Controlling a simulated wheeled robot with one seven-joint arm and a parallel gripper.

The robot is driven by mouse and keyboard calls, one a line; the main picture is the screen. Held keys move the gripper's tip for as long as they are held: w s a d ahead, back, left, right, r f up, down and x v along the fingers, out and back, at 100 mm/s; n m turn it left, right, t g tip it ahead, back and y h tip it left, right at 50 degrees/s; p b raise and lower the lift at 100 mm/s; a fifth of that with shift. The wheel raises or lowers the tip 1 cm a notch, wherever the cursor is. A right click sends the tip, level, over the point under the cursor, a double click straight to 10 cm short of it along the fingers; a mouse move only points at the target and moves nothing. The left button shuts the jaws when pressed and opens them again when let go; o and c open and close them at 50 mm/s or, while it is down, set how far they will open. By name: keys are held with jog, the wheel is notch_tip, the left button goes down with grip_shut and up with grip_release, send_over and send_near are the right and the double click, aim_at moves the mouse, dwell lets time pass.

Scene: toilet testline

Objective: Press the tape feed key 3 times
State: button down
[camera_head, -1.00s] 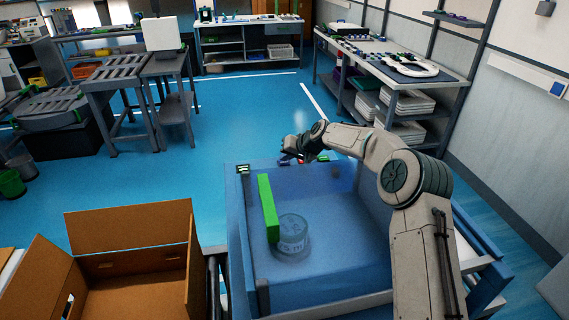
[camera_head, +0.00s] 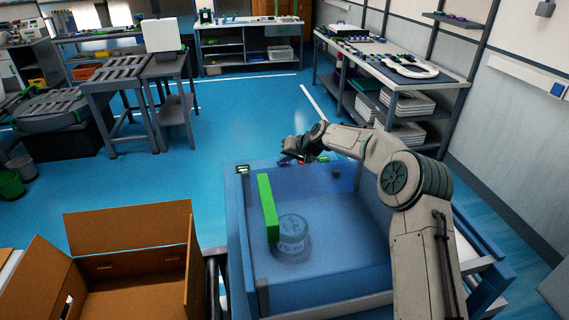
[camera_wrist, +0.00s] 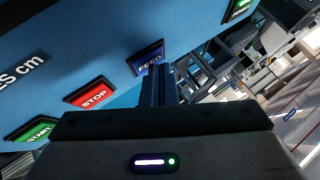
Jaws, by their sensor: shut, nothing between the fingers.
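The blue FEED key (camera_wrist: 146,58) is on a blue panel (camera_wrist: 75,45) in the wrist view. My gripper (camera_wrist: 159,72) is shut and empty. Its fingertips are at the lower right edge of the FEED key and overlap it in the picture; I cannot tell whether they touch it. A red STOP key (camera_wrist: 91,94) and a green START key (camera_wrist: 32,131) are on the same panel, to the lower left. In the head view my gripper (camera_head: 288,154) is at the far edge of the blue machine (camera_head: 320,280), and the keys are mostly hidden there.
Inside the machine is a round translucent drum (camera_head: 291,240) beside a bright green bar (camera_head: 268,208). An open cardboard box (camera_head: 130,260) stands to the left. A shelf bench (camera_head: 390,75) is at the right. The blue floor (camera_head: 240,120) beyond the machine is clear.

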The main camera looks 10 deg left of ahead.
jog(key=shift+r, duration=0.65)
jog(key=shift+r+p, duration=1.25)
jog(key=shift+r, duration=1.25)
dwell(0.5)
